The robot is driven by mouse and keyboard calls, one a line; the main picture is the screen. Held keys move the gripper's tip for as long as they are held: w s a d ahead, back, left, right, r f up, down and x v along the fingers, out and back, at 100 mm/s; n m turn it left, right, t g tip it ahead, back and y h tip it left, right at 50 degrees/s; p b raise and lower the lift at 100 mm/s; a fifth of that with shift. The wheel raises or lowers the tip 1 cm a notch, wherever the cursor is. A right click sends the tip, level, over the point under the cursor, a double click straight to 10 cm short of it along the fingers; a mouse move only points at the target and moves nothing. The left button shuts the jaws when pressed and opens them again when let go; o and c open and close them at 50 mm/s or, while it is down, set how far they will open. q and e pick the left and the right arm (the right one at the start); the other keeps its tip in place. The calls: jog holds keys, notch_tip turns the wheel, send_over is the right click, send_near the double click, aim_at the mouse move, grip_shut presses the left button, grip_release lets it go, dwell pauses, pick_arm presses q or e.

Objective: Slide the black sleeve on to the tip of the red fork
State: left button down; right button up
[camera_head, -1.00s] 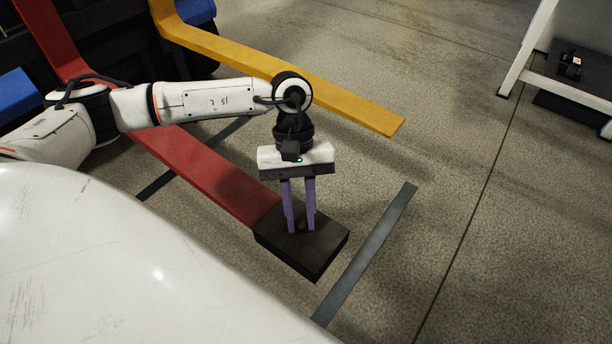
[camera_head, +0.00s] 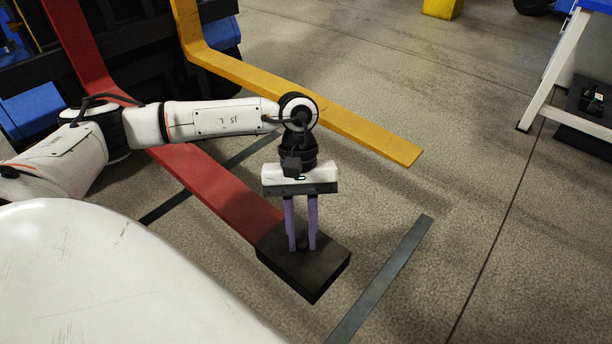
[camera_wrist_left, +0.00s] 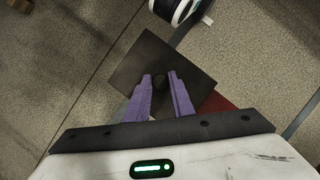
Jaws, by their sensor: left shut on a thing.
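The black sleeve (camera_head: 303,275) is a flat dark block at the front end of the red fork (camera_head: 225,188). The fork runs from the back left to the sleeve's rear edge; its tip is hidden, seemingly inside the sleeve. My left gripper (camera_head: 301,248), with purple fingers, points down over the sleeve. In the left wrist view its fingers (camera_wrist_left: 160,84) are shut on a small dark knob on top of the sleeve (camera_wrist_left: 150,55). A red part of the fork (camera_wrist_left: 217,103) shows beside the sleeve there. My right gripper is in neither view.
A yellow fork (camera_head: 340,115) runs behind my left arm, roughly alongside the red one. A dark grey strip (camera_head: 385,275) lies on the floor right of the sleeve. A white-legged stand (camera_head: 550,75) is at the far right. The floor between is clear.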

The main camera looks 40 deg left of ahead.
pick_arm(q)
jog(key=shift+a+f+b, duration=0.2)
jog(key=shift+a+b, duration=0.1)
jog(key=shift+a, duration=0.65)
jog(key=c, duration=1.5)
grip_release()
jog(key=shift+a, duration=0.1)
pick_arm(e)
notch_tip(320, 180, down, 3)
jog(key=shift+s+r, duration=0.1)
pick_arm(q)
jog(key=shift+o, duration=0.2)
jog(key=shift+w+r, duration=0.2)
jog(key=shift+r, duration=0.05)
jog(key=p+v, duration=0.2)
jog(key=v, duration=0.8)
jog(key=shift+s+r, duration=0.2)
jog(key=shift+s, duration=0.05)
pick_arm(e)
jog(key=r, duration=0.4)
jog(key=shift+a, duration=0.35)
